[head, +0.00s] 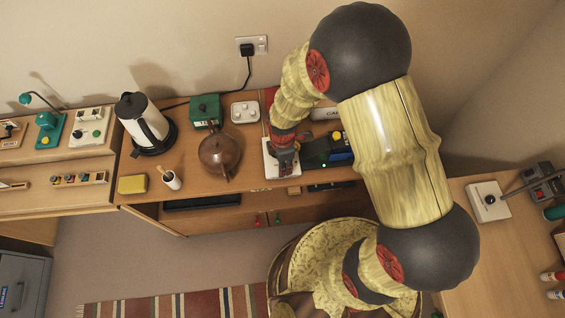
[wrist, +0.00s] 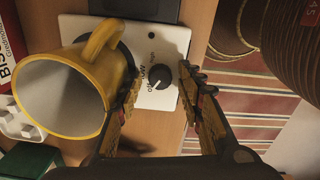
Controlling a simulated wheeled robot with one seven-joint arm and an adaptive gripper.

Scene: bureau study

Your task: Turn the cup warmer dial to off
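The cup warmer (wrist: 176,38) is a white plate with a small black dial (wrist: 158,77) and printed marks beside it. A yellow mug (wrist: 66,92) stands on the warmer's dark round plate, left of the dial in the wrist view. My gripper (wrist: 160,88) is open, with one finger on each side of the dial, the left one close to the mug. I cannot tell whether either finger touches the dial. The dial's exact setting is too small to read. In the head view my gripper (head: 286,158) is over the white warmer (head: 270,170) and hides the dial.
A brown teapot (head: 219,153) stands left of the warmer, with a green box (head: 206,110) and a white block (head: 245,112) behind. A black device (head: 316,151) with a green light sits to the right. A kettle (head: 143,122) stands farther left.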

